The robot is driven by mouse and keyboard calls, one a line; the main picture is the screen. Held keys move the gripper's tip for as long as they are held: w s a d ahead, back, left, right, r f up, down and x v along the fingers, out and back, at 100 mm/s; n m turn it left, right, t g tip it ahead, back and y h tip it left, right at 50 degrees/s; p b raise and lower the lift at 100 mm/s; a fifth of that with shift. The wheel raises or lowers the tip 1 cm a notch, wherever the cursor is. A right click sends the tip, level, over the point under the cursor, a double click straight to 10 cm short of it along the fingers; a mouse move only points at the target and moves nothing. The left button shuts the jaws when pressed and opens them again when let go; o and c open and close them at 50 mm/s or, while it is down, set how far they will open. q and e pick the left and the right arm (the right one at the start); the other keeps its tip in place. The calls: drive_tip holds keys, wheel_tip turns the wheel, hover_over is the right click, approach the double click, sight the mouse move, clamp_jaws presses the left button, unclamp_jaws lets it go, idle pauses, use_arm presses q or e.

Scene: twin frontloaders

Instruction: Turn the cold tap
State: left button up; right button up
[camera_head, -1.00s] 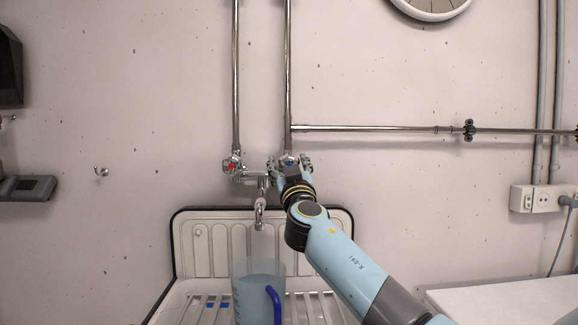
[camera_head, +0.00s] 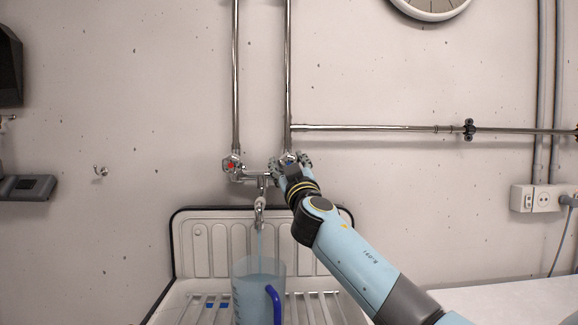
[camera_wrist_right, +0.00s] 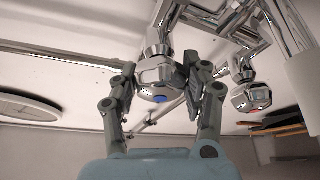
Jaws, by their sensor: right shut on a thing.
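The cold tap (camera_head: 290,159), a chrome knob with a blue mark, is on the right side of the mixer and mostly hidden by my gripper in the head view. In the right wrist view the cold tap (camera_wrist_right: 158,76) sits between my fingers. My right gripper (camera_head: 291,163) is shut on it; the wrist view shows the fingers (camera_wrist_right: 160,80) on both sides of the knob. The hot tap (camera_head: 232,166) has a red mark and is to the left. A thin stream of water falls from the spout (camera_head: 260,212) into a clear jug (camera_head: 257,290). My left gripper is not in view.
The jug's blue handle (camera_head: 274,303) faces front right. It stands on the slatted rack of a white sink (camera_head: 190,236). Vertical pipes (camera_head: 236,80) rise above the taps, and a horizontal pipe (camera_head: 380,128) runs right. A white surface (camera_head: 510,300) lies at lower right.

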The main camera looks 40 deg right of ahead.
drive_tip(key=o, duration=1.2)
drive_tip(key=v, duration=1.2)
drive_tip(key=shift+a, duration=0.1)
